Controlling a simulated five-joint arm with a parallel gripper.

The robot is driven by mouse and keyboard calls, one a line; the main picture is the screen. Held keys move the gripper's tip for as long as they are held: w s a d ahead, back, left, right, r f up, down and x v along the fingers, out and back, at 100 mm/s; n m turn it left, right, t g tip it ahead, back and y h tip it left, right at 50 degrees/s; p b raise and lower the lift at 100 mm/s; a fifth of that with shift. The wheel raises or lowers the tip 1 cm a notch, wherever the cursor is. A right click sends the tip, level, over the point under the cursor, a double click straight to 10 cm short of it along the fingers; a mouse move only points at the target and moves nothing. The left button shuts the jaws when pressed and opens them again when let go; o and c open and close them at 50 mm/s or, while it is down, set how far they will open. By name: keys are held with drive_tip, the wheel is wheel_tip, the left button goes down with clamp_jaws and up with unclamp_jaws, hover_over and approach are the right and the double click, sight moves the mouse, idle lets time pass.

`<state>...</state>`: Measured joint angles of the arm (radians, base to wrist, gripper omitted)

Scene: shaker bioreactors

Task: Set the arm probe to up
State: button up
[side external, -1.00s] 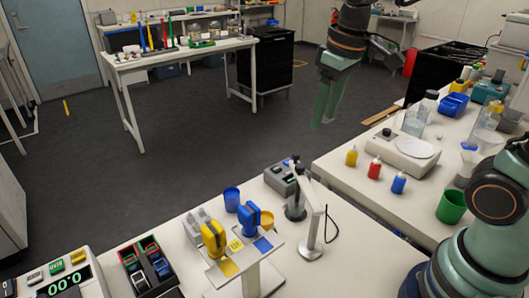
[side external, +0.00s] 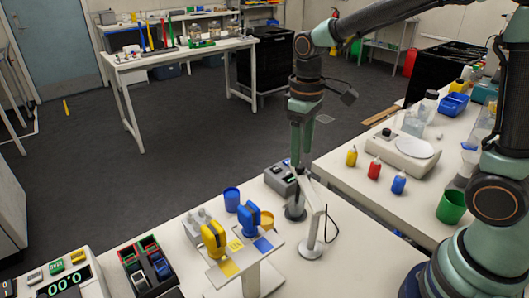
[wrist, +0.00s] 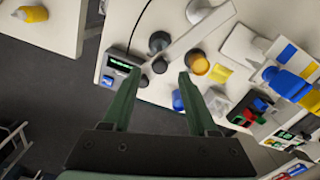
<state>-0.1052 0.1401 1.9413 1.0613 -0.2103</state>
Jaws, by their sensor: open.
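The arm probe (side external: 313,198) is a pale bar on a light post with a round foot, on the near bench. Its far end sits over a dark cylinder (side external: 294,211), partly behind my gripper. In the wrist view the bar (wrist: 194,40) runs diagonally, with a dark round knob (wrist: 160,66) at its lower left end. My gripper (side external: 300,163) points down over that end, and its fingers overlap it in the side view. In the wrist view my gripper (wrist: 159,77) is open, with the knob between its fingertips. I cannot tell whether they touch.
A grey control box (side external: 279,181) with a lit display stands just left of the probe. A blue cup (side external: 231,199) and a stand with yellow (side external: 213,240) and blue (side external: 248,218) devices are to the left. A black cable lies right of the post.

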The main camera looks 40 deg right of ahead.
sight(298, 187)
drive_tip(key=shift+f, duration=1.65)
clamp_jaws()
